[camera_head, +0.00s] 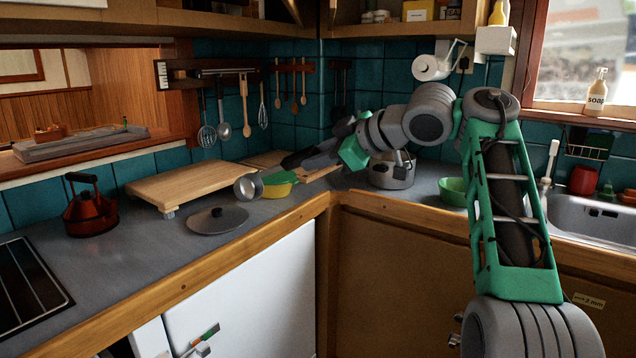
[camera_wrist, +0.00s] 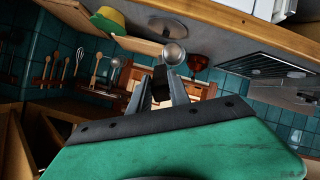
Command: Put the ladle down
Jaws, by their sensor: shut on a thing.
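The ladle has a round silver bowl (camera_head: 248,187) and appears in front of the wooden board in the head view. Its bowl also shows above the fingers in the wrist view (camera_wrist: 173,53). My gripper (camera_head: 291,163) is shut on the ladle's handle, which is mostly hidden by the fingers. In the wrist view, the fingers (camera_wrist: 161,88) close around a dark part just below the bowl. The ladle seems held above the grey counter (camera_head: 140,240), but the exact gap cannot be told.
A raised wooden board (camera_head: 190,183), a red kettle (camera_head: 90,208) and a grey lid (camera_head: 217,220) stand on the left counter. A metal pot (camera_head: 392,175) stands behind my arm. Bare counter lies between kettle and stove.

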